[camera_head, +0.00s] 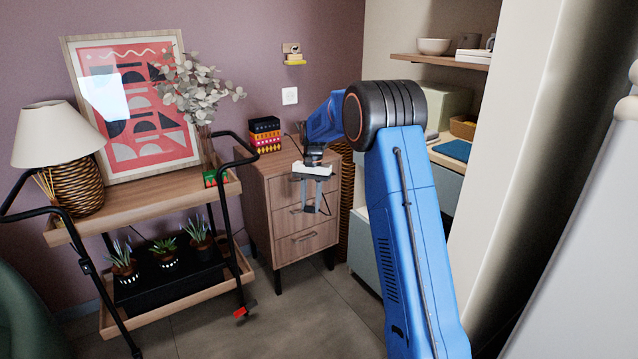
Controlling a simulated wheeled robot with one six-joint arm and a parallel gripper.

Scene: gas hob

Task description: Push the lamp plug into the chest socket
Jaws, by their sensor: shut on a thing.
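My gripper (317,208) hangs in front of the upper drawers of the wooden chest (306,245), fingers pointing down. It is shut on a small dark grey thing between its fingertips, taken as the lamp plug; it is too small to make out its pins. A thin dark cord shows beside the fingers. The table lamp (57,135), with a cream shade and woven base, stands on the trolley at the left. I cannot make out a socket on the chest; the gripper and arm cover part of its front and top. A white wall socket (290,95) is above the chest.
My blue arm fills the right centre. The wooden trolley (150,200) with black handles, a framed picture (135,105) and potted plants (163,252) stands left of the chest. Stacked coloured boxes (265,134) sit on the chest. Shelves (440,61) are at the right.

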